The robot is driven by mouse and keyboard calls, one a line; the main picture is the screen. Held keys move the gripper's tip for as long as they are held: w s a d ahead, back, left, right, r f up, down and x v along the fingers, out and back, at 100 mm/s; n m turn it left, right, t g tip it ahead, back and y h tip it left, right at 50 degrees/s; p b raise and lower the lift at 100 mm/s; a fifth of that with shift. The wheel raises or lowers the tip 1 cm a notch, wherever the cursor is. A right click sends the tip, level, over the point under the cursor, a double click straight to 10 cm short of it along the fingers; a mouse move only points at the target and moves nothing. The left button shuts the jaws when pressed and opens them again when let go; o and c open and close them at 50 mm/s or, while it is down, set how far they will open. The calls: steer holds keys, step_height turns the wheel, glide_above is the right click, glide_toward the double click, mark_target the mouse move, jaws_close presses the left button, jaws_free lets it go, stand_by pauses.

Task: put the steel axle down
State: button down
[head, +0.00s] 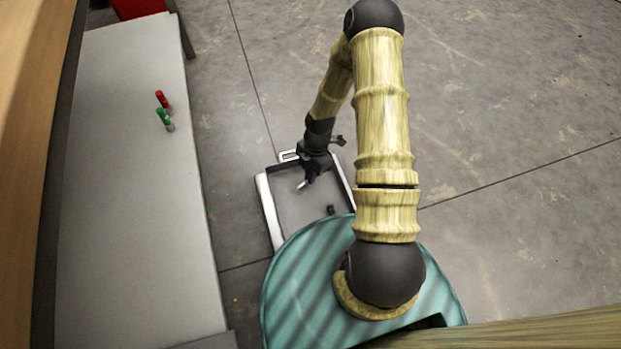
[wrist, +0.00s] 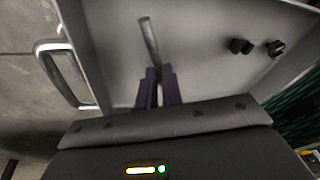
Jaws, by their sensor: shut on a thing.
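The steel axle (wrist: 149,38) is a short grey rod. In the wrist view my gripper (wrist: 156,78) is shut on its lower end, and the rod points away from the jaws. In the head view the axle (head: 302,185) shows as a small pale rod at my gripper (head: 310,177). My gripper is over a shallow grey tray (head: 266,211) with pale side rims. I cannot tell whether the axle touches the tray floor.
Small dark pieces (wrist: 240,46) lie in the tray, to the right of the axle. A tray handle (wrist: 58,70) is at the left in the wrist view. A long pale table (head: 130,220) holds a red-topped item (head: 162,99) and a green-topped item (head: 163,117). Open concrete floor lies to the right.

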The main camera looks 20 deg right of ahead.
step_height(320, 180, down, 2)
steer(key=shift+f+b, duration=0.1)
steer(key=shift+b, duration=0.3)
steer(key=c, duration=1.6)
jaws_free()
steer(key=shift+o, duration=0.2)
steer(key=p+v, duration=0.8)
steer(key=v, duration=0.4)
steer(key=shift+r, duration=0.2)
